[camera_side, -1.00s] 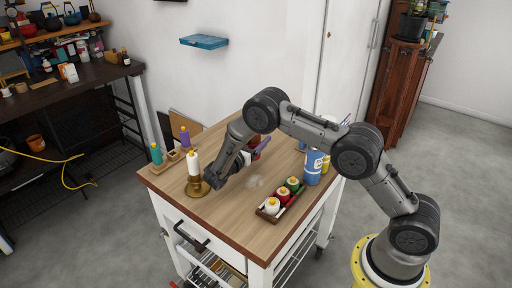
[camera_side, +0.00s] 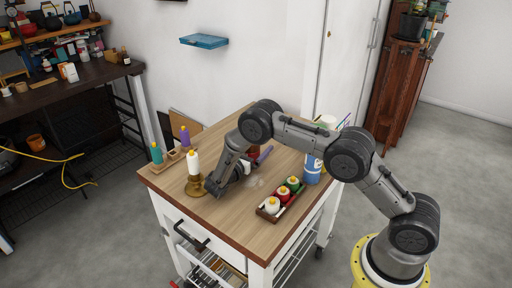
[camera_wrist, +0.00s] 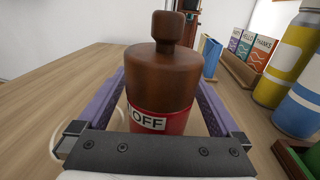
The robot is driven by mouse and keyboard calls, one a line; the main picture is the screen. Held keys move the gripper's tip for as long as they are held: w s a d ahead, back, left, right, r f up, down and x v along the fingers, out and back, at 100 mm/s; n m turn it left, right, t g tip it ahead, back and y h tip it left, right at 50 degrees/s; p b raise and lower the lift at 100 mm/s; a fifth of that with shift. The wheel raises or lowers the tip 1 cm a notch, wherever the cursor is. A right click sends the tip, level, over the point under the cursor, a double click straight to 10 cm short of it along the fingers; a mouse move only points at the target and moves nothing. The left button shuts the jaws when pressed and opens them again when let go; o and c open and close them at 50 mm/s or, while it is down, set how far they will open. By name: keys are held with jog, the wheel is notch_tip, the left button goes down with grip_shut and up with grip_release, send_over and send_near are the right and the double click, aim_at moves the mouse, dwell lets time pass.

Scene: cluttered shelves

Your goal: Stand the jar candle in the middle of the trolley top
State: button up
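A dark brown jar-like object (camera_wrist: 160,80) with a round knob on top and a red band lettered "OFF" stands upright between my purple fingers in the wrist view. I cannot tell whether it is the jar candle. In the side view it is mostly hidden by my arm. My gripper (camera_wrist: 160,112) is open around it, low over the trolley top, with a gap beside the left finger. The wooden trolley top (camera_side: 228,208) shows a pale patch (camera_side: 254,183) near its middle.
Teal (camera_side: 156,153) and purple (camera_side: 185,137) bottles stand at the left edge.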

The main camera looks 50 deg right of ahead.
jog(key=shift+r, duration=0.15)
jog(key=a, duration=0.4)
jog(key=s+a, duration=0.1)
jog(key=a, duration=0.7)
jog(key=shift+s, duration=0.15)
jog(key=s+d+r+m+g+y, duration=0.2)
jog(key=s+r+m+y, duration=0.3)
jog(key=s+r, duration=0.25)
jog(key=s+d+r+m+g+y, duration=0.2)
jog(key=s+r+m+y, duration=0.25)
jog(key=s+r, duration=0.3)
jog(key=s+a+r+m+t+y, duration=0.2)
jog(key=s+a+m+t+y, duration=0.2)
jog(key=s, duration=0.4)
jog(key=s+a+r+m+t+y, duration=0.3)
jog(key=s+a+m+y, duration=0.1)
jog(key=s, duration=0.5)
jog(key=shift+s+a+r+m+t, duration=0.15)
jog(key=shift+s+a+m+t, duration=0.25)
jog(key=shift+m, duration=0.45)
